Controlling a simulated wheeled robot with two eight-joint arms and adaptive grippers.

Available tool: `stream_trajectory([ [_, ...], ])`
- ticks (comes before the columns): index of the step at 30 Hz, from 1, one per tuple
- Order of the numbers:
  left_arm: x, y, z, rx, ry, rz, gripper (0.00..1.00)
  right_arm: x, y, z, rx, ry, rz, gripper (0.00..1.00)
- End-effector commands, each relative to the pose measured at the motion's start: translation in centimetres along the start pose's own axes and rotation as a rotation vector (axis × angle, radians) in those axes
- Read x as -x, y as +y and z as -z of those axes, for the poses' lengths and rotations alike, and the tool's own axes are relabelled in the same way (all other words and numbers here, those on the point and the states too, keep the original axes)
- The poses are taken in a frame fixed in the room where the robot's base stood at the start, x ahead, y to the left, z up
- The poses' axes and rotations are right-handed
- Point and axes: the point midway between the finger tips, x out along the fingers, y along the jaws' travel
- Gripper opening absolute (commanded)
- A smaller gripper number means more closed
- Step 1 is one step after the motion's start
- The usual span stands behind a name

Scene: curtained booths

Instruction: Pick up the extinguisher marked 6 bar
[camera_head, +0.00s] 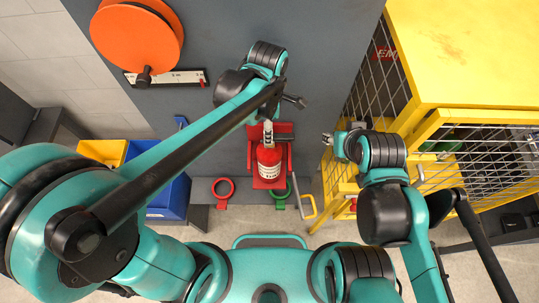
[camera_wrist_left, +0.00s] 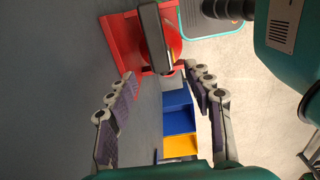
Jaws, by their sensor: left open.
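A red extinguisher (camera_head: 268,161) with a pale label and light grey top stands against a red bracket (camera_head: 284,128) on the grey wall panel. Its marking is too small to read. In the left wrist view the red extinguisher (camera_wrist_left: 174,42) is ahead, partly covered by a grey and black part. My left gripper (camera_wrist_left: 156,72) is open, its fingers spread and nothing between the pads. In the head view my left gripper (camera_head: 298,101) is above and right of the extinguisher's top. My right gripper (camera_head: 327,138) is right of the extinguisher, too small to judge.
A yellow mesh cage (camera_head: 460,50) stands at the right, close to my right arm. An orange reel (camera_head: 137,40) hangs upper left. Blue (camera_head: 170,199) and yellow (camera_head: 100,151) bins stand left.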

Motion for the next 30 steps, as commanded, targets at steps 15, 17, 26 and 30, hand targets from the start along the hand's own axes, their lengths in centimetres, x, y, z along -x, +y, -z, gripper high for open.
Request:
stream_trajectory([
  [15, -6.0, -0.5, -0.4, 0.000, 0.000, -0.001, 0.52, 0.2, 0.0, 0.2, 0.000, 0.000, 0.000, 0.40],
  [17, -6.0, -0.5, -0.3, 0.000, 0.000, 0.000, 0.52, 0.2, 0.0, 0.2, 0.000, 0.000, 0.000, 0.40],
  [26, -6.0, -0.5, -0.3, 0.000, 0.000, -0.001, 0.07, 0.2, 0.0, 0.2, 0.000, 0.000, 0.000, 0.40],
  [30, -6.0, -0.5, -0.3, 0.000, 0.000, -0.001, 0.00, 0.2, 0.0, 0.2, 0.000, 0.000, 0.000, 0.40],
])
